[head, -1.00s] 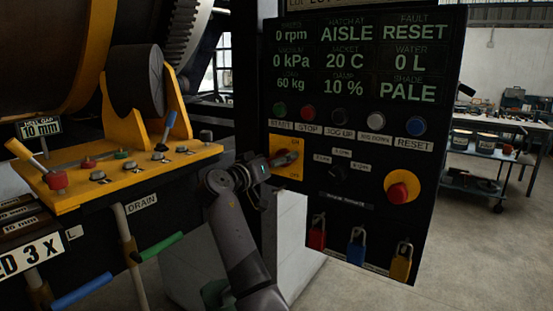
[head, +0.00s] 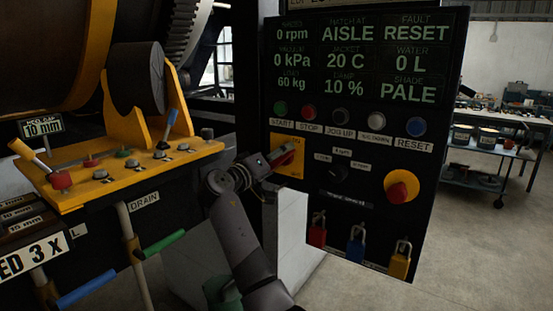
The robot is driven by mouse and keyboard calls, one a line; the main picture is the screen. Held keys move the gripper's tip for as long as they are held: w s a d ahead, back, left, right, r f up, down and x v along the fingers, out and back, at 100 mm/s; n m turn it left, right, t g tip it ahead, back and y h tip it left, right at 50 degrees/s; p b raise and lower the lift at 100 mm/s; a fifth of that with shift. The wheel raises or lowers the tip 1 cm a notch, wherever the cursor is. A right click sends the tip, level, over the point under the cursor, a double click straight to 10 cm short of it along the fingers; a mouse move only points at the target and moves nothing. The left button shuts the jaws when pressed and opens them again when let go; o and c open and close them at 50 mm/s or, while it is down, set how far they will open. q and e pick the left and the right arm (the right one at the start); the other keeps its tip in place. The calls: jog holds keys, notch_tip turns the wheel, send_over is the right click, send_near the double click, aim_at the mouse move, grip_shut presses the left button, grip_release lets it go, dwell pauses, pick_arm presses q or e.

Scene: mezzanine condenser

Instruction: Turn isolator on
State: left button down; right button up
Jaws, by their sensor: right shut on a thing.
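The isolator is a red rotary handle (head: 285,154) on a yellow plate (head: 292,169) at the left side of the black control panel (head: 345,241). My right gripper (head: 277,158) is shut on the red handle, reaching it from the lower left. The gripper covers part of the handle and plate. The handle now tilts up to the right. My left gripper is not in the head view.
Start and stop buttons (head: 309,112) sit just above the isolator. A red knob on a yellow base (head: 398,191) is to its right. Padlocks (head: 356,243) hang below. A yellow lever console (head: 120,172) stands left of my arm.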

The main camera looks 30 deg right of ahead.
jog(key=shift+r, duration=0.2)
jog(key=o, duration=1.1)
jog(key=shift+f, duration=0.1)
jog(key=shift+a+f, duration=0.1)
jog(key=v, duration=1.1)
jog(key=shift+s+a, duration=0.2)
jog(key=shift+a, duration=0.15)
